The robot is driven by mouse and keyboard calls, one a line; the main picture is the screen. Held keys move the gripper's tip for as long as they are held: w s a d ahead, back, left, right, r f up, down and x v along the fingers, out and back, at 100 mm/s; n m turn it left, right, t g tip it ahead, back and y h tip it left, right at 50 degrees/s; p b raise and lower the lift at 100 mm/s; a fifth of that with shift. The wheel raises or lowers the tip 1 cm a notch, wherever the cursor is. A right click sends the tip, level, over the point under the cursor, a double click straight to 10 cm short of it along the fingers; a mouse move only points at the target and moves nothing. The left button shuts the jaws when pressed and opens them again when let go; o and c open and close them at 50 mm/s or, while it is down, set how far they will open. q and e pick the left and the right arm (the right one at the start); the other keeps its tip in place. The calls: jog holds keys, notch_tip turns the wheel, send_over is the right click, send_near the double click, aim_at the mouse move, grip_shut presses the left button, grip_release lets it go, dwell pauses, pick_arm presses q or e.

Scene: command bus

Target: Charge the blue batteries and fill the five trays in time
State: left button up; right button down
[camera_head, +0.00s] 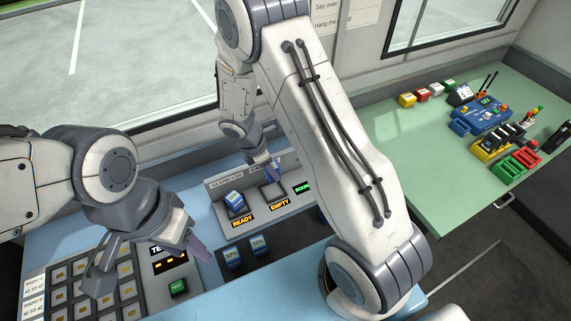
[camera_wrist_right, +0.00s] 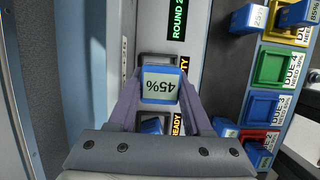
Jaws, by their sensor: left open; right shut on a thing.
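My right gripper (camera_wrist_right: 160,95) is shut on a blue battery marked 45% (camera_wrist_right: 161,85). In the head view the right gripper (camera_head: 268,160) is above the charger (camera_head: 222,182), over the bay labelled EMPTY (camera_head: 279,204). Whether the battery touches the bay is unclear. Another blue battery (camera_head: 235,202) sits in the bay labelled READY (camera_head: 242,219). Two more blue batteries (camera_head: 233,257) (camera_head: 259,245) lie on the dark panel in front. My left gripper (camera_head: 150,268) is open and empty over the button panel. In the right wrist view, coloured trays (camera_wrist_right: 270,67) stand at the right, with blue batteries (camera_wrist_right: 248,18) near them.
A keypad panel (camera_head: 75,285) and a green button (camera_head: 178,287) lie below my left gripper. A green side table (camera_head: 440,190) at the right holds coloured blocks (camera_head: 407,99) and a blue device (camera_head: 478,117). My right arm hides part of the desk's right side.

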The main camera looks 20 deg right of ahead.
jog(key=shift+f+b, duration=3.2)
jog(key=shift+f, duration=0.25)
jog(key=shift+f+b, duration=0.45)
jog(key=shift+f, duration=0.15)
jog(key=shift+c, duration=1.2)
grip_release()
